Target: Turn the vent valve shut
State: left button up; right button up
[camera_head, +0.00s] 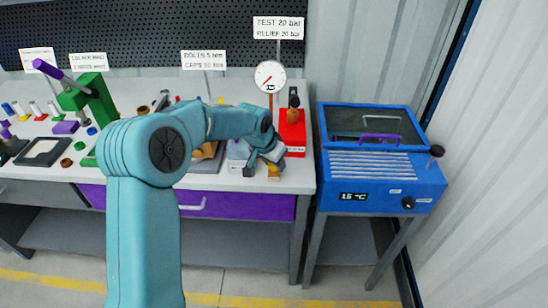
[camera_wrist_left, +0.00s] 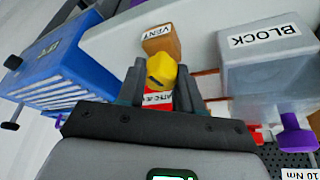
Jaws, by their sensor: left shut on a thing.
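In the left wrist view a brass-coloured block labelled VENT (camera_wrist_left: 160,40) stands just beyond my left gripper (camera_wrist_left: 160,82). A yellow knob-like piece (camera_wrist_left: 162,68), apparently the vent valve's handle, sits between the two dark fingers, which are shut on it. A red label lies under it, partly hidden. In the head view my left gripper (camera_head: 262,170) reaches down at the front right corner of the bench, and the brass vent block (camera_head: 274,173) shows beside its fingers. The handle's angle is hard to tell. My right gripper is in neither view.
A grey block marked BLOCK (camera_wrist_left: 268,62) with a purple handle (camera_wrist_left: 297,135) is close to the gripper. Behind it stand a dial gauge (camera_head: 270,77) and a red base (camera_head: 292,130). A blue chiller-like box (camera_head: 380,175) stands right of the bench.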

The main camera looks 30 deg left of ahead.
pick_arm(q)
jog(key=shift+m+h+p, duration=0.35)
jog(key=shift+m+h, duration=0.05)
jog(key=shift+m, duration=0.7)
jog(key=o, duration=1)
jog(key=v, duration=1.6)
jog(key=shift+w+a+r+b, duration=0.1)
jog(key=shift+r+b, duration=0.1)
jog(key=shift+b, duration=0.1)
